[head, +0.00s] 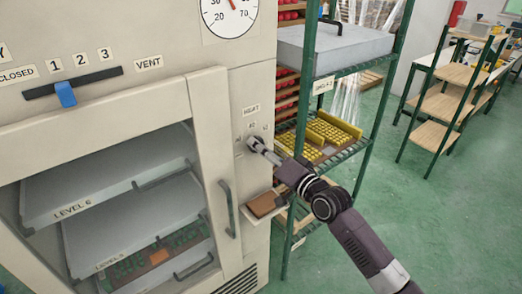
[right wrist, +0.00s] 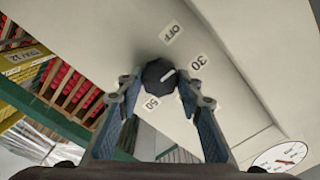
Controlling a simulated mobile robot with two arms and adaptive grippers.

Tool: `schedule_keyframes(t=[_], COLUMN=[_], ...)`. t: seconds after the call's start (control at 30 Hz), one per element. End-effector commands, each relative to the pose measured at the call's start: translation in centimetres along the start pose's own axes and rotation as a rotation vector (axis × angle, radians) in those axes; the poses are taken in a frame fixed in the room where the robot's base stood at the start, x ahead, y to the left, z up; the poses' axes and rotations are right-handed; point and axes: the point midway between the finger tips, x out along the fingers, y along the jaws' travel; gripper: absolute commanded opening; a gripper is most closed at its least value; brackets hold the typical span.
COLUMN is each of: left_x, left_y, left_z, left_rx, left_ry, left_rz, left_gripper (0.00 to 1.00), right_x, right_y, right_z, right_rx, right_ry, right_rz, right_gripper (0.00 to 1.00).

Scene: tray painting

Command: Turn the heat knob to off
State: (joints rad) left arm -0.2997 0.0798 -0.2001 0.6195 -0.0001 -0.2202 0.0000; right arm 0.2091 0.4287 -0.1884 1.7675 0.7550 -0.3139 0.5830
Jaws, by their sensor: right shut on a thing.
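The heat knob (head: 251,141) is on the oven's front panel under the HEAT label (head: 252,109). In the right wrist view the dark knob (right wrist: 157,75) has a white pointer mark aimed toward the 30 label (right wrist: 198,62). The OFF label (right wrist: 173,32) and the 50 label (right wrist: 151,102) are also around it. My right gripper (head: 261,147) is at the panel, and its fingers (right wrist: 158,88) are shut on the knob, one on each side. My left gripper is in neither view.
The oven's glass door (head: 208,150) with its handle (head: 228,208) is left of the knob, with trays behind it. A small shelf (head: 265,205) juts out below. A green rack (head: 375,100) with yellow trays stands close on the right. Open floor lies farther right.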

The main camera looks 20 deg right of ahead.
Motion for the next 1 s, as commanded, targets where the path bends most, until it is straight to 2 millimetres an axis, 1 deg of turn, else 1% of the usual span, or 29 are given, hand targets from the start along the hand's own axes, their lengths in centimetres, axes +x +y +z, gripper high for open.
schedule_keyframes(t=[0.03,0.2,0.5,0.7,1.0], left_x=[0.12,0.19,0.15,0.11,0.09], left_y=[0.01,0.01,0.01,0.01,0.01], left_z=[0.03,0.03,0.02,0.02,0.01], left_rx=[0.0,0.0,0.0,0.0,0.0], left_ry=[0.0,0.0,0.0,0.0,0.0], left_rz=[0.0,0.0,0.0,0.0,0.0], left_gripper=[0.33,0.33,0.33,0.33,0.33], right_x=[-0.04,-0.03,-0.03,-0.04,-0.03], right_y=[0.21,0.19,0.19,0.24,0.25], right_z=[0.24,0.22,0.28,0.27,0.32], right_rx=[-0.047,-0.205,-0.435,-0.535,-0.597], right_ry=[-0.006,-0.006,-0.007,-0.007,-0.008], right_rz=[0.003,0.003,0.003,0.004,0.003], right_gripper=[0.09,0.09,0.09,0.09,0.09])
